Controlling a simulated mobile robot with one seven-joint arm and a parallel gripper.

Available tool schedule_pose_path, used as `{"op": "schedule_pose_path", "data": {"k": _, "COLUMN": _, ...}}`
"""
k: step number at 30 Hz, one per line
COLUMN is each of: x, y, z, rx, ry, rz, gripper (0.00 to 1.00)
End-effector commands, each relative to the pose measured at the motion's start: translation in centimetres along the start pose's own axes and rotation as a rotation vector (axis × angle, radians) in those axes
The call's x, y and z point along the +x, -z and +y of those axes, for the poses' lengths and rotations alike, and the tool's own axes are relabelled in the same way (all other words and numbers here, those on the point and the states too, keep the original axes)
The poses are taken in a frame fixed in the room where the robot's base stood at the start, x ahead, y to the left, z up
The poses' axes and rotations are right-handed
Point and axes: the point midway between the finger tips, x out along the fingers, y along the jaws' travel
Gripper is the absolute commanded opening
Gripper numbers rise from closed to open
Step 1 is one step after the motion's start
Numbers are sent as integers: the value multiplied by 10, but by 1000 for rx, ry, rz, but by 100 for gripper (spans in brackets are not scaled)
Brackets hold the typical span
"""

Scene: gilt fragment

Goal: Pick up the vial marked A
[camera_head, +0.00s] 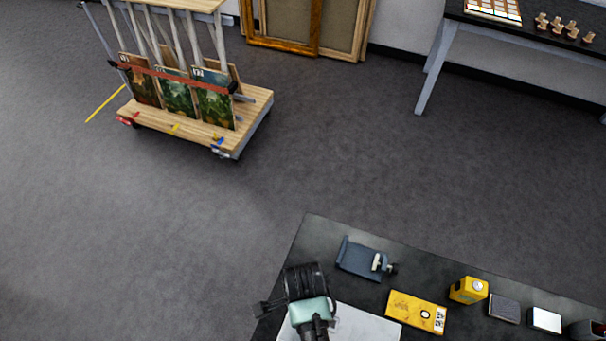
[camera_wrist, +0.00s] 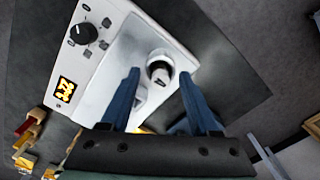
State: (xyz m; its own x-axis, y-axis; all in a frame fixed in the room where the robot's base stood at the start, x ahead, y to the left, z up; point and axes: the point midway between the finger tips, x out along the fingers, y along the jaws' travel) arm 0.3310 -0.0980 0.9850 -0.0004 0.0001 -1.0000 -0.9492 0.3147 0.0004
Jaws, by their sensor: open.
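In the wrist view a small round thing (camera_wrist: 159,70) with a pale rim and a dark middle stands on a white device (camera_wrist: 110,60). It may be a vial seen from above; I cannot read a letter on it. A second pale piece (camera_wrist: 140,97) with a faint mark is partly hidden behind the left finger. My gripper (camera_wrist: 162,85) is open, with its two blue fingers spread on either side below the round thing, and nothing is visibly held. In the head view my arm's end hides part of the white device (camera_head: 368,324) on the dark bench.
On the bench (camera_head: 312,232) are a blue-grey holder (camera_head: 358,258), a yellow case (camera_head: 415,312) and a yellow box (camera_head: 468,290). A wooden cart (camera_head: 190,125) stands beyond open floor.

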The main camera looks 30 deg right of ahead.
Motion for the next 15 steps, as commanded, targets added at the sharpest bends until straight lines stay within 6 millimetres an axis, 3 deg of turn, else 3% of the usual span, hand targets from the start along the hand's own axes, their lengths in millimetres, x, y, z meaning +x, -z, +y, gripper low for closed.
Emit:
{"op": "schedule_pose_path", "data": {"k": 2, "x": 0, "y": 0, "z": 0, "rx": 0, "ry": 0, "rz": 0, "gripper": 62}}
{"op": "schedule_pose_path", "data": {"k": 12, "x": 0, "y": 0, "z": 0, "rx": 0, "ry": 0, "rz": 0, "gripper": 3}}
{"op": "schedule_pose_path", "data": {"k": 15, "x": 0, "y": 0, "z": 0, "rx": 0, "ry": 0, "rz": 0, "gripper": 0}}
